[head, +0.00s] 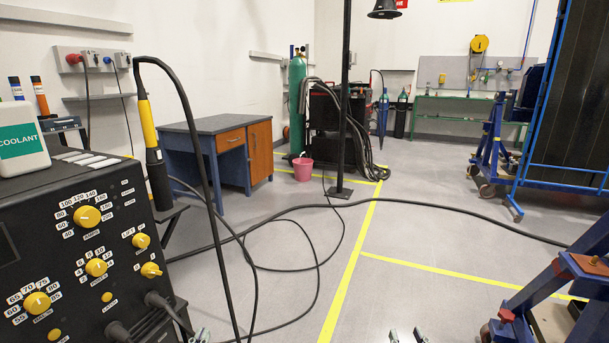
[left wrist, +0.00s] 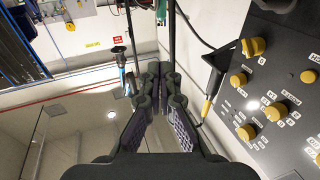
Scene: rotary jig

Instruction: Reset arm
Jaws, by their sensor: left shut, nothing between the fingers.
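My left gripper (head: 200,336) shows only as a small bit at the bottom edge of the head view, just right of the black control panel (head: 90,240). In the left wrist view my left gripper (left wrist: 160,78) is shut with nothing held; its dark fingers point up the picture. My right gripper (head: 406,336) shows only its two tips at the bottom edge of the head view. The tips stand apart with bare floor between them. The rest of both arms is out of the head view.
The control panel with yellow knobs also fills the right of the left wrist view (left wrist: 275,105). A black-and-yellow torch (head: 153,150) stands beside it, its cable hanging down. A coolant jug (head: 22,140) sits on top. A blue frame (head: 560,290) stands at right. The middle floor holds cables.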

